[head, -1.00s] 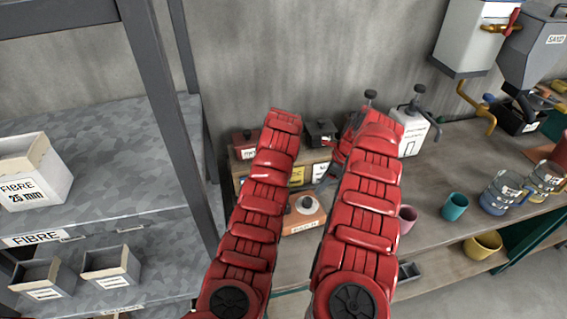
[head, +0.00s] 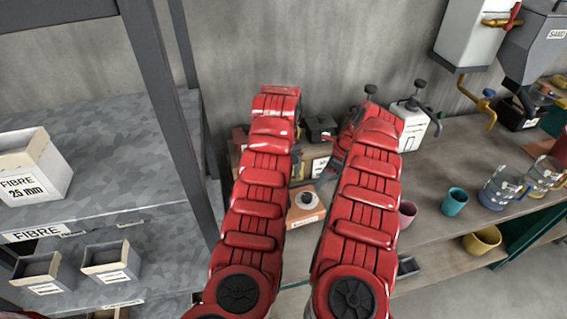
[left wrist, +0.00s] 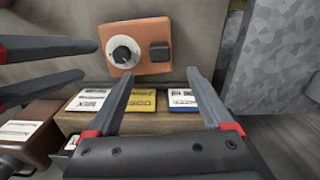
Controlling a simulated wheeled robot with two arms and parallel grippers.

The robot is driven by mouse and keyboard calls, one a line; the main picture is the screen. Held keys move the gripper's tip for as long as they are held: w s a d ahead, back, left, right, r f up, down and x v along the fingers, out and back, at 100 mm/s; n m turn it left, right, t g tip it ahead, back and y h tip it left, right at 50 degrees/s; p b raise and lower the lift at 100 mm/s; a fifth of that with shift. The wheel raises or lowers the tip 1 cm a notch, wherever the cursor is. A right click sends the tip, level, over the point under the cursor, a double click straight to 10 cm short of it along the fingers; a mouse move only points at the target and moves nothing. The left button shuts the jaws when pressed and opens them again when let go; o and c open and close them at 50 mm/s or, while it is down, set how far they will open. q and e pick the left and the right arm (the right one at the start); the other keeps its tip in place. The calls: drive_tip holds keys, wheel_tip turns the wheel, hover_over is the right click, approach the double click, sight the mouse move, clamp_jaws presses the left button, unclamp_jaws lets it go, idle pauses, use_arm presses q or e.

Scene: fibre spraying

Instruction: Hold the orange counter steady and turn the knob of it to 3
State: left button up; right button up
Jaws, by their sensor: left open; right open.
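The orange counter (head: 307,208) sits on the bench, partly hidden between my arms in the head view. In the left wrist view the counter (left wrist: 152,28) shows its round dark knob (left wrist: 122,54) on a white dial, beside a dark square part. The knob's setting is too small to read. My left gripper (left wrist: 160,74) is open and empty, its fingertips just short of the counter in the picture. My right gripper (head: 334,164) is mostly hidden by its arm. In the left wrist view the right gripper (left wrist: 88,60) is open, fingers pointing toward the knob side, apart from it.
Labelled boxes (left wrist: 140,101) stand on a small wooden shelf beside the counter. A white canister (head: 411,128) stands behind my right arm. Pink and teal cups (head: 454,201) stand to the right. A grey fibre rack (head: 100,140) with a post is at left.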

use_arm(q)
approach(298, 203)
drive_tip(key=a+f, duration=0.1)
drive_tip(key=s+a+f, duration=0.1)
drive_tip(key=a+f, duration=0.1)
drive_tip(key=s+a+f, duration=0.1)
drive_tip(key=shift+a+f, duration=0.25)
drive_tip(key=shift+w+f, duration=0.1)
drive_tip(key=shift+f, duration=0.7)
clamp_jaws()
idle(0.4)
